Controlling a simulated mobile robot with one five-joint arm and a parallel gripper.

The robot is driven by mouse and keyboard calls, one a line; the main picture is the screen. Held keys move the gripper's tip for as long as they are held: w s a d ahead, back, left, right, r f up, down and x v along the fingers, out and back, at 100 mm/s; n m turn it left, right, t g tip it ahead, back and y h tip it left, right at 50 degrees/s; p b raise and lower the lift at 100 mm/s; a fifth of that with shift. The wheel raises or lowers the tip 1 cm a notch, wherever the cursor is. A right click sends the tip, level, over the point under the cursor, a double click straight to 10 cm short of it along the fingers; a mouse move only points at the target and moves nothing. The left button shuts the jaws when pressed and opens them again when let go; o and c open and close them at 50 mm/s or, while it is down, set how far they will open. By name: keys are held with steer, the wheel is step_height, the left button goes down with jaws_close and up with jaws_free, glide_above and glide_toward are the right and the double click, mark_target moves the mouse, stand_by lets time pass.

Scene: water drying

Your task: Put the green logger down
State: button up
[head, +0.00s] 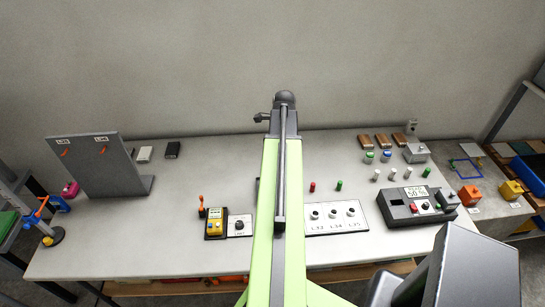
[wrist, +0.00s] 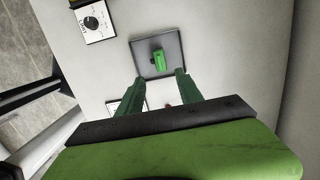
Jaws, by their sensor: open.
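The green logger (wrist: 157,58) is a small green block lying on a dark grey square plate with a pale rim (wrist: 173,70) in the wrist view. My gripper (wrist: 160,77) is open, its two green fingers apart and empty. The fingertips show just below the logger in that picture, and no finger appears to touch it. The height of the fingers above the plate is hard to judge. In the head view my arm covers the middle of the table, and I cannot make out the logger or the plate there.
A knob panel (wrist: 93,22) lies left of the plate in the wrist view. In the head view, a three-knob panel (head: 336,230) and a dark meter box (head: 407,219) stand right of my arm. A grey upright board (head: 92,178) stands at left. Small red and green cylinders stand nearby.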

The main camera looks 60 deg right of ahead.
steer(key=shift+r, duration=0.35)
steer(key=w+a+n+g, duration=0.1)
steer(key=w+a+n, duration=0.7)
steer(key=a, duration=0.4)
steer(key=w+a+n, duration=0.5)
steer(key=w+a, duration=0.5)
steer(key=a, duration=0.1)
steer(key=w+a+n, duration=0.3)
steer(key=a+n, duration=1.2)
steer(key=a, duration=1.5)
steer(key=shift+a+n+h, duration=0.15)
steer(key=shift+n+h, duration=0.25)
steer(key=shift+w, duration=0.1)
